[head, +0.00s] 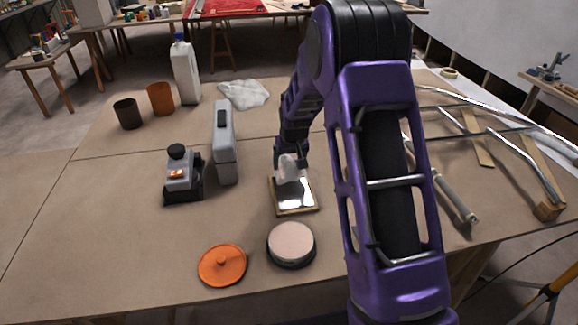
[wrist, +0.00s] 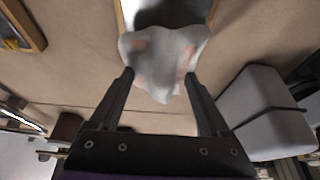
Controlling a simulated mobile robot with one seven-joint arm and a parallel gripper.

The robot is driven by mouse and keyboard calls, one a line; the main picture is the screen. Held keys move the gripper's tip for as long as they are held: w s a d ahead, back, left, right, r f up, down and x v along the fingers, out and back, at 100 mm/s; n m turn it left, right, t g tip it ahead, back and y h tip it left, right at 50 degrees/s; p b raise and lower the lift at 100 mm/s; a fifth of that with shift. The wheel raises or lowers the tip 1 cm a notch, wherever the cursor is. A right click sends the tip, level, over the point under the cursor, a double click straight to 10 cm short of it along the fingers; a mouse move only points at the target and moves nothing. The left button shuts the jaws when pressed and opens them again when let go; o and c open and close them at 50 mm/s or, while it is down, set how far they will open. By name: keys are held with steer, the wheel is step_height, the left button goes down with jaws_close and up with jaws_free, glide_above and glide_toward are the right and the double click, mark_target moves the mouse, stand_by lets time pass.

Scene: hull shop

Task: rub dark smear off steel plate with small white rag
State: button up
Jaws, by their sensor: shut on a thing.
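The steel plate (head: 296,200) lies on a tan backing on the workbench, just right of the middle. Its shiny face also shows at the top of the wrist view (wrist: 168,14). My gripper (head: 290,160) is over the far part of the plate. In the wrist view my gripper (wrist: 160,85) is shut on the white rag (wrist: 163,55), which bunches between the fingers and hangs beyond them. The rag also shows in the head view (head: 289,172), at or just above the plate; contact is unclear. The rag has faint reddish patches. I cannot make out the dark smear; the rag covers part of the plate.
A grey case (head: 224,145) and a small grey device with a black knob (head: 182,178) stand left of the plate. A round pink-topped pad (head: 291,243) and an orange lid (head: 222,265) lie in front. A crumpled white cloth (head: 245,93) lies behind. Metal tubing (head: 505,135) fills the right.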

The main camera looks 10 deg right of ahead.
steer(key=shift+r+p, duration=1.15)
steer(key=shift+r, duration=1.25)
steer(key=shift+a, duration=0.1)
